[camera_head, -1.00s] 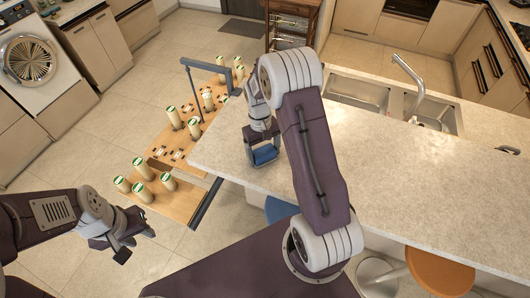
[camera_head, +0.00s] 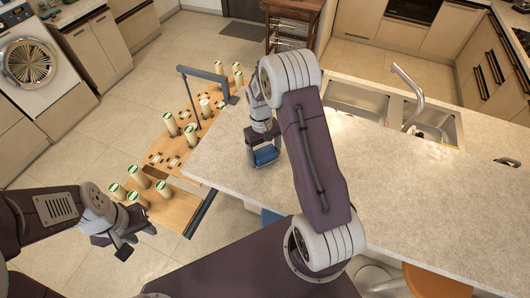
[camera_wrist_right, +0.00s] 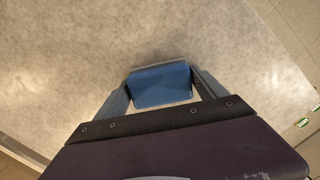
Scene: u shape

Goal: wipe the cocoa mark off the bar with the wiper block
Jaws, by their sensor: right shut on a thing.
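The wiper block (camera_head: 265,155) is blue and sits at the left end of the pale bar (camera_head: 390,190). My right gripper (camera_head: 262,148) is shut on it, over the bar top. In the right wrist view the block (camera_wrist_right: 161,84) is between the two fingers of my right gripper (camera_wrist_right: 162,92), against the bar top (camera_wrist_right: 90,50). I cannot tell whether it touches the surface. No cocoa mark can be made out; the block and my arm hide part of the bar. My left gripper (camera_head: 128,240) hangs empty over the floor, low at the left; its finger gap is unclear.
A wooden board (camera_head: 180,205) with several pale, green-topped cylinders and a dark frame (camera_head: 205,75) stands left of the bar. A sink (camera_head: 435,125) with a tap (camera_head: 410,85) is at the back right. An orange stool (camera_head: 435,282) is in front. The bar's middle is clear.

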